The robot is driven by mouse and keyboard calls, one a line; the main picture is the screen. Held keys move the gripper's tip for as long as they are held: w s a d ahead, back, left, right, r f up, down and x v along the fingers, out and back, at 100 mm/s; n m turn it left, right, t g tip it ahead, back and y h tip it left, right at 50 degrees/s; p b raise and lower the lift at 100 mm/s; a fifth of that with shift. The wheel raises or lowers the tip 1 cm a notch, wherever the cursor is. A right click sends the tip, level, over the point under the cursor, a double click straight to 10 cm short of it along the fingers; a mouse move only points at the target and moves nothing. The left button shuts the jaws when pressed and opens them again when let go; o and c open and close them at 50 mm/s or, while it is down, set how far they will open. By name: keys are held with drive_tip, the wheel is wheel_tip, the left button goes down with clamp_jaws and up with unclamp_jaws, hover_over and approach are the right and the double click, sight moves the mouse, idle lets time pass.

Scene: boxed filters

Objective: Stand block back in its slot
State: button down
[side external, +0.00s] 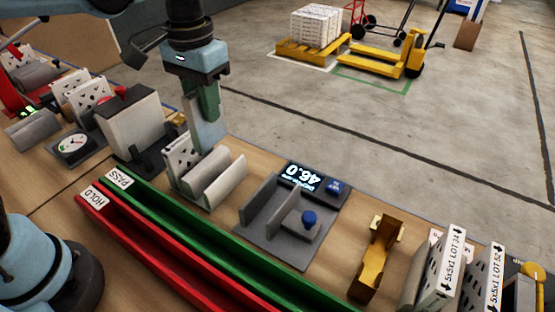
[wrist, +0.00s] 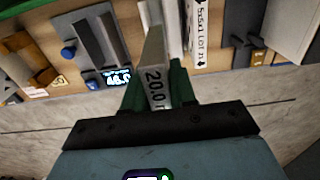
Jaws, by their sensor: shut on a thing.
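My gripper (side external: 208,100) points down over the rack of grey panels (side external: 224,183), left of the middle in the side view. Its green fingers are shut on a grey block (side external: 207,134), which looks upright, its lower end at the rack's back part. A white perforated box (side external: 182,152) stands at the rack's left; a box labelled "5x5x1 LOT" (wrist: 200,30) is right beside the block in the wrist view. The slot and the block's foot are hidden.
Right of the rack are a grey gauge fixture (side external: 270,222) with a blue knob, a display reading 46.0 (side external: 303,177) and a yellow bracket (side external: 377,262). Green and red channels (side external: 185,240) run along the front.

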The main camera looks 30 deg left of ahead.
sight(209, 130)
drive_tip(key=shift+f, duration=2.4)
drive_tip(key=shift+f, duration=0.15)
drive_tip(key=shift+f, duration=0.35)
drive_tip(key=shift+f, duration=3)
drive_tip(key=c, duration=0.8)
unclamp_jaws()
drive_tip(key=shift+c, duration=0.2)
